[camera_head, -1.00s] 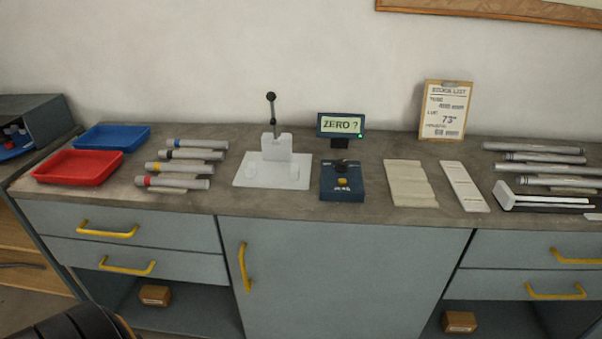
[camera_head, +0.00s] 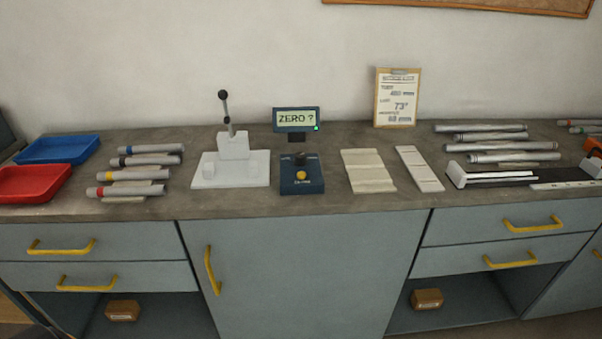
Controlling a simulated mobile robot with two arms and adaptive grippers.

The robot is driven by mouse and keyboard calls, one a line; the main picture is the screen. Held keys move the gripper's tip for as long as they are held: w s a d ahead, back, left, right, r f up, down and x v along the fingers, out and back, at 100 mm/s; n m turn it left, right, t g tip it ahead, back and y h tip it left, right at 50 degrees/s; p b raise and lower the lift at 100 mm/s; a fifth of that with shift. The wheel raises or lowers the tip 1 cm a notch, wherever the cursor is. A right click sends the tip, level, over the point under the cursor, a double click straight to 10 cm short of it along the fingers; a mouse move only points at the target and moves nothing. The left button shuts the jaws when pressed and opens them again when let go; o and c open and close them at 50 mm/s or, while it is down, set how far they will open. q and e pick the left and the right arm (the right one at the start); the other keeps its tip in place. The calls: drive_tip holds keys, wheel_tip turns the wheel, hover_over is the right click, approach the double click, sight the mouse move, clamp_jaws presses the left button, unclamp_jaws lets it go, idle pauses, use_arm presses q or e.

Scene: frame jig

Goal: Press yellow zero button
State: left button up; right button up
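The yellow button (camera_head: 301,175) is a small round knob on the front of a dark blue box (camera_head: 301,187) near the middle of the bench. A black knob or post (camera_head: 300,159) stands on the same box behind the button. A small display (camera_head: 296,121) behind the box reads "ZERO ?" and has a green light at its lower right corner. Neither of my grippers is in the head view, and nothing touches the button.
A white lever press (camera_head: 232,160) stands left of the box; pale grooved blocks (camera_head: 368,171) lie right of it. Tubes (camera_head: 134,174), a red tray (camera_head: 34,183) and a blue tray (camera_head: 58,149) are at left. A clipboard (camera_head: 396,97) leans on the wall. The bench front edge is clear.

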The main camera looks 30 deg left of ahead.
use_arm(q)
clamp_jaws()
idle(1.4)
